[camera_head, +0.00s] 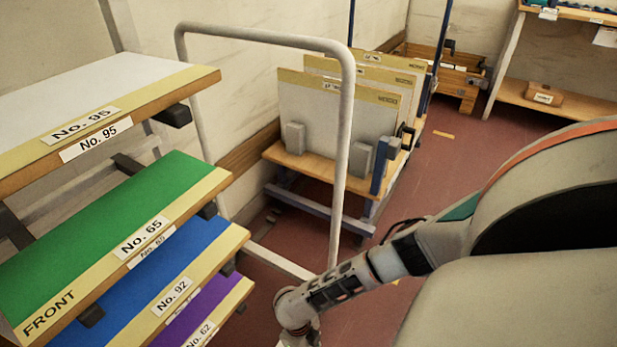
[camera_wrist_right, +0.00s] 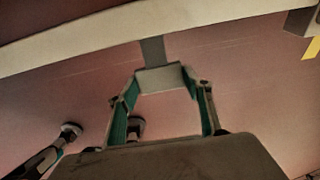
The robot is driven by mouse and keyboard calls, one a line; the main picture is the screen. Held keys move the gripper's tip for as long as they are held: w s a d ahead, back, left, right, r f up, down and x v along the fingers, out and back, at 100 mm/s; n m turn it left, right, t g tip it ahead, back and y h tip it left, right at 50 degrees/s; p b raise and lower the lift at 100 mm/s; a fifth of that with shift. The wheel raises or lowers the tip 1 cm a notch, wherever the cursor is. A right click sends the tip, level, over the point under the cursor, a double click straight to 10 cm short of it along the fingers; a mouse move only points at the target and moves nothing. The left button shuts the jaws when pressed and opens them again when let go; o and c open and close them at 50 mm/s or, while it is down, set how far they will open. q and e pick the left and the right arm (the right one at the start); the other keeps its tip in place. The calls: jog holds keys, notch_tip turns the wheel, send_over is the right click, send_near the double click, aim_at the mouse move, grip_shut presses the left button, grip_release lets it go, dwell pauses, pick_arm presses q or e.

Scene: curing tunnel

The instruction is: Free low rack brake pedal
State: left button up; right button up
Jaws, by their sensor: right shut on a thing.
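In the right wrist view a grey brake pedal plate (camera_wrist_right: 160,79) hangs on a short stem below a pale frame bar (camera_wrist_right: 100,37). My right gripper (camera_wrist_right: 162,82) has its two fingertips at the plate's two sides and is shut on it. In the head view my right arm reaches down to the bottom edge, near the foot of a pale tubular frame (camera_head: 345,130); the gripper and the pedal do not show there. A rack with coloured shelves, among them a green one (camera_head: 120,215), stands at left. My left gripper is in neither view.
A low wooden cart (camera_head: 325,168) with upright panels (camera_head: 335,118) stands behind the tubular frame. A wooden crate (camera_head: 445,75) and a shelf unit (camera_head: 545,100) are farther back. Red floor (camera_head: 465,165) lies open right of the cart. Dark round-ended parts show low in the wrist view.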

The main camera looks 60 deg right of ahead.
jog(key=shift+s+f, duration=0.1)
jog(key=shift+s, duration=0.15)
jog(key=o, duration=1.6)
jog(key=shift+w, duration=0.1)
jog(key=shift+w, duration=0.1)
jog(key=shift+w+r, duration=0.1)
jog(key=shift+r, duration=0.3)
notch_tip(320, 180, up, 11)
jog(key=w, duration=0.1)
jog(key=shift+w, duration=0.4)
jog(key=shift+a, duration=0.1)
